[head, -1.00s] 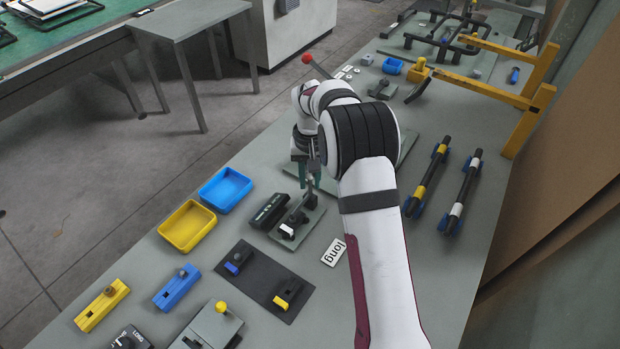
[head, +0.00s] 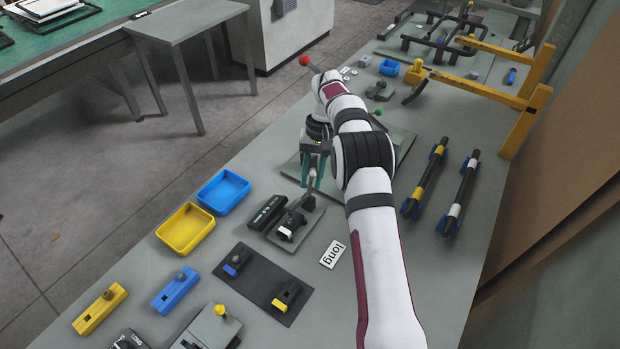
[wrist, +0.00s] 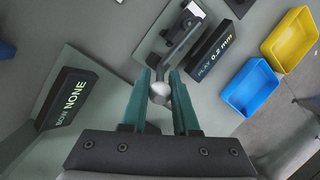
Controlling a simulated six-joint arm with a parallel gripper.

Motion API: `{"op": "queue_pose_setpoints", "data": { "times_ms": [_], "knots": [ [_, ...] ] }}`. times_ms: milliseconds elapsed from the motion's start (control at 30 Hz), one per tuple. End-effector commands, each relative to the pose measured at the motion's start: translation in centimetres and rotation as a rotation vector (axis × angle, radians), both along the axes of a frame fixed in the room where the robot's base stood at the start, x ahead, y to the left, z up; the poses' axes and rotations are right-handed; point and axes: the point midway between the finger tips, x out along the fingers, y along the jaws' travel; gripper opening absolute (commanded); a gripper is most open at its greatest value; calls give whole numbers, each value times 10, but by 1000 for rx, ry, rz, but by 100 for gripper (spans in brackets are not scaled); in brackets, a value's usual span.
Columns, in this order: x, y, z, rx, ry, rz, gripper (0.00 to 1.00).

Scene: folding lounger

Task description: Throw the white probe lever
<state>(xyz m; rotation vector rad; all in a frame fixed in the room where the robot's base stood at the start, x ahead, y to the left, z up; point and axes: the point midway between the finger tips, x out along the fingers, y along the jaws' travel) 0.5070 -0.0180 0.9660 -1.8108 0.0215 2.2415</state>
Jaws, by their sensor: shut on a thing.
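The white probe lever's round pale knob (wrist: 158,90) sits between my two green fingers in the wrist view. Its grey arm (wrist: 180,52) runs from the knob to a dark pivot on a grey-green plate (wrist: 150,48). In the head view the lever's grey arm (head: 309,203) stands up by the plate's far end, with a white-marked block (head: 287,232) at its near end. My gripper (head: 312,182) comes down from above and is shut on the knob; it also shows in the wrist view (wrist: 158,76). The fingers partly hide the knob in the head view.
A black display block reading "PLAY 0.2 mm" (wrist: 213,50) stands close beside the lever. Another block reading "BOW NONE" (wrist: 72,98) lies left in the wrist view.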

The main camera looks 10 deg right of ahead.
Motion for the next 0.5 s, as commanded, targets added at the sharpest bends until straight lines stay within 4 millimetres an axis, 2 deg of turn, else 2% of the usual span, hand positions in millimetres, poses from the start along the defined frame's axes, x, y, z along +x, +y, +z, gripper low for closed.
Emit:
{"op": "queue_pose_setpoints", "data": {
  "times_ms": [233,267,400,500],
  "knots": [
    [0,0,0,2,3,-1,0],
    [-1,0,0,2,3,-1,30],
    [-1,0,0,1,3,-1,55],
    [0,0,0,1,3,-1,58]
  ]
}}
